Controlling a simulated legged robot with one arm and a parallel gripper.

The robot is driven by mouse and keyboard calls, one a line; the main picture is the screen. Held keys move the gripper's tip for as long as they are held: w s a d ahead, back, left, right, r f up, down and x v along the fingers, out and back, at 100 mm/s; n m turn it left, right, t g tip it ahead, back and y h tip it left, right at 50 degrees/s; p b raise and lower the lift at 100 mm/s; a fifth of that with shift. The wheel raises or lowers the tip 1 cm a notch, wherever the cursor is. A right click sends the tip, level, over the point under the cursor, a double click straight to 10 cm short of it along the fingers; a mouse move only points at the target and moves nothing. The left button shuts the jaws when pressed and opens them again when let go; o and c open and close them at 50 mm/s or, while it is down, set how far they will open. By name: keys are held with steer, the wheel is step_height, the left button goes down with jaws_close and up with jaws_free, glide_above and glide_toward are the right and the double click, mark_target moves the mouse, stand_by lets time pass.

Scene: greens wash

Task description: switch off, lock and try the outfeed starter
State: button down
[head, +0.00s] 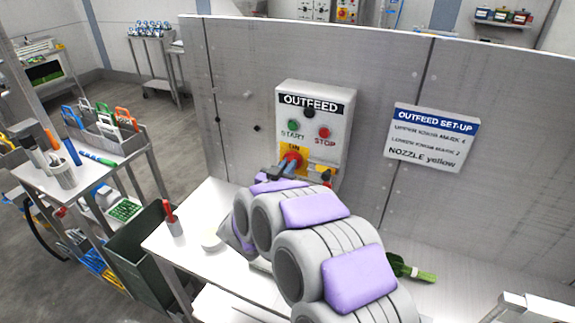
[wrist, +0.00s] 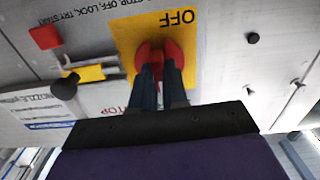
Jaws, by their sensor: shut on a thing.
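The grey outfeed starter box (head: 315,120) is on the upright metal panel, with a green START button (head: 293,126) and a red STOP button (head: 324,133). Below them is a yellow plate (head: 300,150) with a red rotary knob (head: 291,159). ON shows above the knob in the head view; OFF shows on the plate in the wrist view, upside down. My gripper (head: 287,168) is shut on the red knob (wrist: 158,56), a finger on each side. My arm hides the box's lower part. I cannot tell where the knob points.
A red block (wrist: 45,38) and a small metal bar are beside the plate in the wrist view. A sign (head: 432,137) is right of the box.

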steer(key=shift+r+p, duration=0.15)
steer(key=shift+p, duration=0.35)
steer(key=n+p, duration=0.5)
steer(key=p, duration=0.3)
steer(key=n+p, duration=0.6)
steer(key=p, duration=0.2)
steer(key=n+p, duration=0.6)
steer(key=p, duration=0.3)
steer(key=shift+a+f, duration=0.3)
steer(key=shift+n, duration=0.4)
